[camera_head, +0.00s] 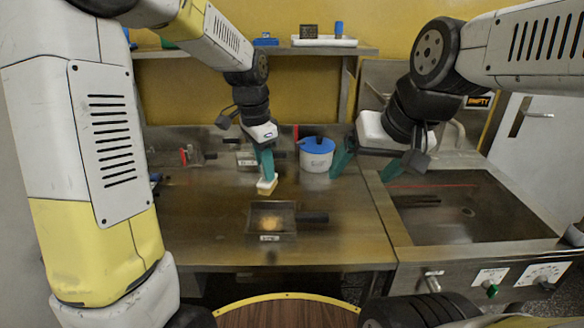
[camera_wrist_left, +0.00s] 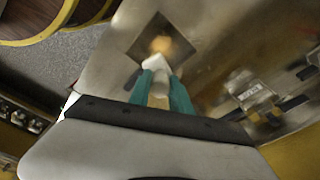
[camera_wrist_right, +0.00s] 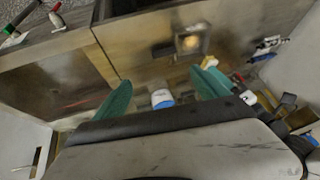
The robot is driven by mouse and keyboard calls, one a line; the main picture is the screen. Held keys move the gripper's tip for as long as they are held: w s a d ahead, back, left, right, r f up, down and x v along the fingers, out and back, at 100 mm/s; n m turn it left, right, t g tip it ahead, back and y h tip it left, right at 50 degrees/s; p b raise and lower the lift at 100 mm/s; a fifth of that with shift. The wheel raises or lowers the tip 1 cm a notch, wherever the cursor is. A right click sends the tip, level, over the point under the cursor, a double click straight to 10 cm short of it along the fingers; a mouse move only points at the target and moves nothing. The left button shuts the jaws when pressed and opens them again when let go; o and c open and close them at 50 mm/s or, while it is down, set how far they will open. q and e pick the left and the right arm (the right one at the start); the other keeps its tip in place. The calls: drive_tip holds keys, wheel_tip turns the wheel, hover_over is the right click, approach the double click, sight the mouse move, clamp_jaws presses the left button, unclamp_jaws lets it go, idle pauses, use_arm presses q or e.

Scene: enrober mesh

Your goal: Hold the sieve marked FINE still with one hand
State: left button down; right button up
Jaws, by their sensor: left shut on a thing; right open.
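Square dark-rimmed sieves with side handles stand on the steel bench; I cannot read their tags, so I cannot tell which is marked FINE. The front sieve (camera_head: 285,222) holds a pale orange heap, has a white tag in front and a black handle to the right. It also shows in the left wrist view (camera_wrist_left: 141,47) and right wrist view (camera_wrist_right: 180,50). A rear sieve (camera_head: 247,160) bears another tag. My left gripper (camera_head: 266,172) is shut on a pale block-headed tool (camera_head: 267,186), behind and above the front sieve. My right gripper (camera_head: 364,167) is open and empty, right of the sieves.
A white tub with a blue lid (camera_head: 317,155) stands at the back, between my grippers. Another dark pan with a red item (camera_head: 185,155) is at the back left. A recessed steel basin (camera_head: 470,215) lies right. The bench left of the front sieve is clear.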

drive_tip(key=shift+o, duration=1.2)
drive_tip(key=w+a+f+g+h, duration=0.1)
drive_tip(key=w+a+f+g, duration=0.1)
drive_tip(key=w, duration=0.7)
drive_tip(key=shift+a+f+g, duration=0.35)
drive_tip(key=shift+f+g, duration=0.05)
drive_tip(key=shift+f, duration=0.5)
drive_tip(key=g+h, duration=0.1)
drive_tip(key=g, duration=0.2)
hover_over(311, 215)
wheel_tip(311, 215, down, 9)
drive_tip(key=shift+m, duration=0.4)
wheel_tip(311, 215, down, 12)
drive_tip(key=shift+d, duration=0.1)
drive_tip(key=c, duration=1.2)
drive_tip(key=shift+c, duration=0.2)
